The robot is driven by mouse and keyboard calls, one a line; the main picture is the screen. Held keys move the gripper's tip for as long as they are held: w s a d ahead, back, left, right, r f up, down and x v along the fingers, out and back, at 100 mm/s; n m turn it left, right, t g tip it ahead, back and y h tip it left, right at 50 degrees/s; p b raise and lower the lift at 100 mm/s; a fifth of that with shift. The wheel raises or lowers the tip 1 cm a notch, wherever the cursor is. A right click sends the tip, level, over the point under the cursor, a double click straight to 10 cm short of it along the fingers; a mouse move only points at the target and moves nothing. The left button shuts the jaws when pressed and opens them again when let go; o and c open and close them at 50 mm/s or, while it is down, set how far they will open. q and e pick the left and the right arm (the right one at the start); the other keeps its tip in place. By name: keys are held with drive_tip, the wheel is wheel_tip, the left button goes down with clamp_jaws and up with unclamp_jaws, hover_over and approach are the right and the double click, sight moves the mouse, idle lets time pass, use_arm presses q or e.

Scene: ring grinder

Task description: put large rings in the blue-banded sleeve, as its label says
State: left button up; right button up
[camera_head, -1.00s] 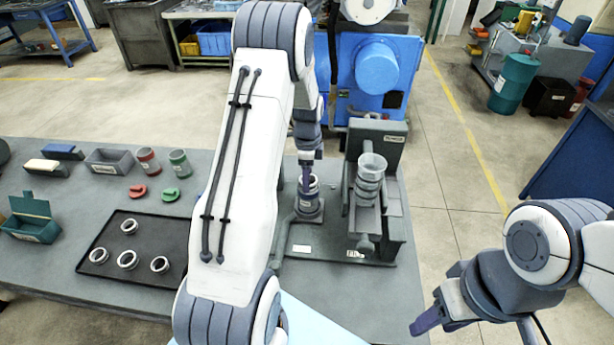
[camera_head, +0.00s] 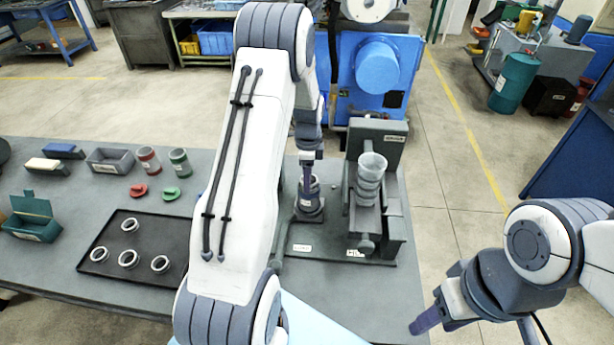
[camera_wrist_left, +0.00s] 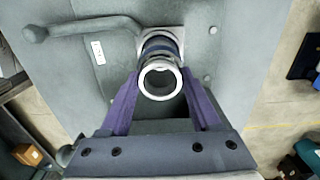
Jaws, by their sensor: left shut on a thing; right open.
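My left gripper (camera_head: 309,182) is shut on a silver ring (camera_wrist_left: 160,80) at the tall dark fixture's post, right of the white arm in the head view. In the left wrist view the purple fingers flank this ring. A blue-banded sleeve (camera_wrist_left: 160,43) stands directly behind the ring and appears in line with it. How far the ring sits in or above the sleeve's mouth is hidden. Several loose silver rings (camera_head: 128,259) lie on a black tray (camera_head: 185,230). My right gripper (camera_head: 425,322) is open and empty at the lower right, off the table.
A red-banded sleeve (camera_head: 148,160), a green-banded sleeve (camera_head: 179,162), a grey bin (camera_head: 108,160) and a green box (camera_head: 30,228) stand at the table's left.

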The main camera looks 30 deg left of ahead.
use_arm(q)
drive_tip(key=o, duration=1.5)
drive_tip(key=shift+o, duration=0.3)
drive_tip(key=shift+r, duration=0.1)
wheel_tip(320, 180, up, 7)
drive_tip(key=p, duration=0.5)
